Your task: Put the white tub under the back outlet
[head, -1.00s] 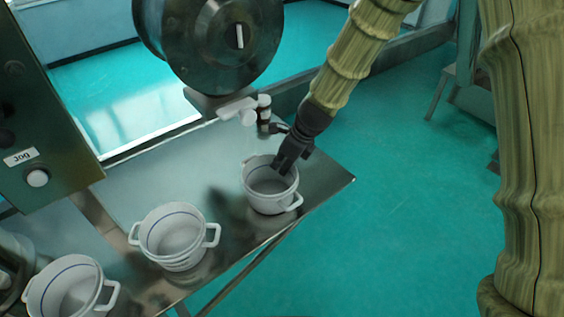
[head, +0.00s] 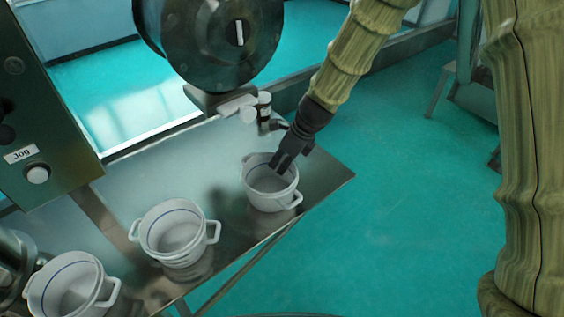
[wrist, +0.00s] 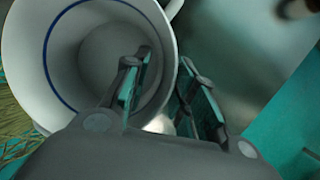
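Three white tubs with two handles and a blue line inside stand in a row on the steel bench. My gripper (head: 279,168) is at the far tub (head: 272,197), pointing down at its rim. In the wrist view this tub (wrist: 25,60) fills the upper left. One finger of my gripper (wrist: 168,78) is inside the tub and the other is outside, with the wall between them. The fingers stand apart, and I see no clear grip on the wall. A white outlet (head: 238,106) under the round dark drum is just behind this tub.
The middle tub (head: 173,252) and the near tub (head: 72,290) stand to the left along the steel bench (head: 130,215). The drum (head: 215,45) hangs above the bench. A control box (head: 40,130) is at the left. The bench ends just right of the far tub.

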